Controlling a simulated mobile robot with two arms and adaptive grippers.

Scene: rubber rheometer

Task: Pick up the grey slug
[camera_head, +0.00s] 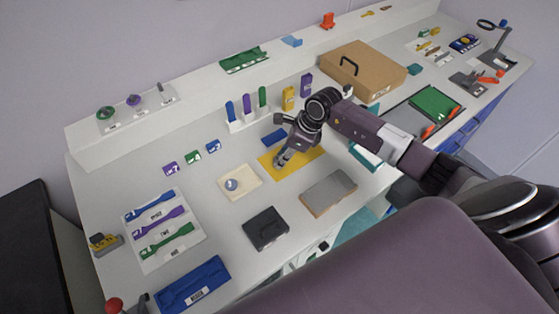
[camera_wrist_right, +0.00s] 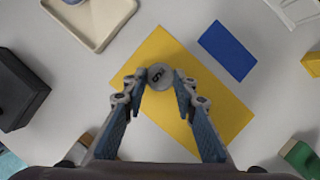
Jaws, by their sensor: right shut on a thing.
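The grey slug (camera_wrist_right: 160,76) is a small round grey disc with a dark mark on its top. In the right wrist view it sits between the fingertips of my right gripper (camera_wrist_right: 160,84), which is shut on it. In the head view my right gripper (camera_head: 281,160) points down over the left part of the yellow mat (camera_head: 308,156); the slug is too small and covered to make out there. Whether the slug touches the mat (camera_wrist_right: 158,48) or is lifted cannot be told. My left gripper is not in view.
A cream tray (camera_head: 248,191) with a round grey piece (camera_head: 231,184) is to the left. A blue block (camera_head: 274,137) lies behind the gripper. A dark box (camera_head: 265,228) and a grey-topped block (camera_head: 327,193) stand in front. A rack with coloured tubes (camera_head: 248,124) is behind.

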